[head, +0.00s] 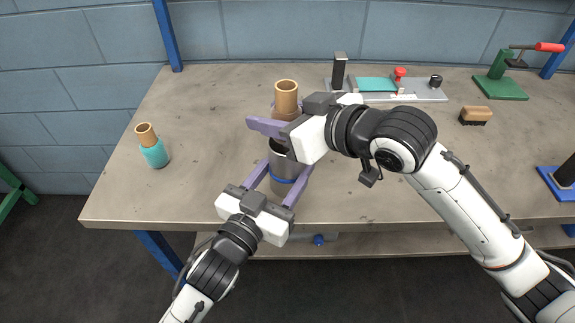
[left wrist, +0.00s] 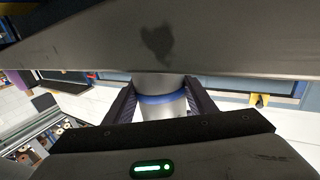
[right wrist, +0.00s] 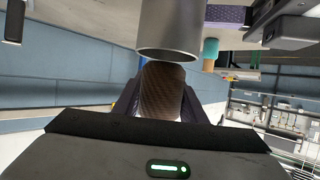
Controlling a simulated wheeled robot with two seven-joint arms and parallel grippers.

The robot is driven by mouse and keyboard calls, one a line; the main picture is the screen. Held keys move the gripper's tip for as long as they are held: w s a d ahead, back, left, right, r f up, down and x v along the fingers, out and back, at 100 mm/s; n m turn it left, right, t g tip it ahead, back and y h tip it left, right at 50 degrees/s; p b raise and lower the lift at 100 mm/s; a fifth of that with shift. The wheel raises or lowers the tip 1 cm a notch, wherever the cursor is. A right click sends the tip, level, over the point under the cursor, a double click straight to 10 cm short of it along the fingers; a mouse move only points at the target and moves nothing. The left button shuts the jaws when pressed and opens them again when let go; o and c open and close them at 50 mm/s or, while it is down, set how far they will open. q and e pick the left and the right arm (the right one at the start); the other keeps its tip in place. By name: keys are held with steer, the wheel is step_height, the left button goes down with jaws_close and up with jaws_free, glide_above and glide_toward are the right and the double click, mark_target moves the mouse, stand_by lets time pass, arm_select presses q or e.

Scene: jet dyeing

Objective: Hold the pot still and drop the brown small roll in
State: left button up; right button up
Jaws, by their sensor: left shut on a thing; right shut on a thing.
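The grey pot (head: 280,162) with a blue band stands upright near the table's front edge. My left gripper (head: 284,174) is shut around it; its band shows between the fingers in the left wrist view (left wrist: 160,100). My right gripper (head: 270,118) is shut on the brown small roll (head: 283,117), a brown wrap on a tan core. It holds the roll upright above the pot. In the right wrist view, which is upside down, the roll (right wrist: 162,92) is close to the pot's rim (right wrist: 168,52). The right gripper hides part of the pot's mouth in the head view.
A teal roll (head: 153,154) on a tan core stands at the left of the table (head: 205,110). A metal plate with a teal pad (head: 376,84), a brush (head: 475,115) and a green clamp (head: 500,86) lie at the back right. The table's left is mostly clear.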

steer(key=shift+f, duration=1.05)
steer(key=o, duration=1.2)
steer(key=shift+c, duration=0.2)
steer(key=v, duration=1.2)
arm_select(q)
steer(key=o, duration=1.3)
steer(key=shift+s, duration=0.1)
steer(key=v, duration=1.2)
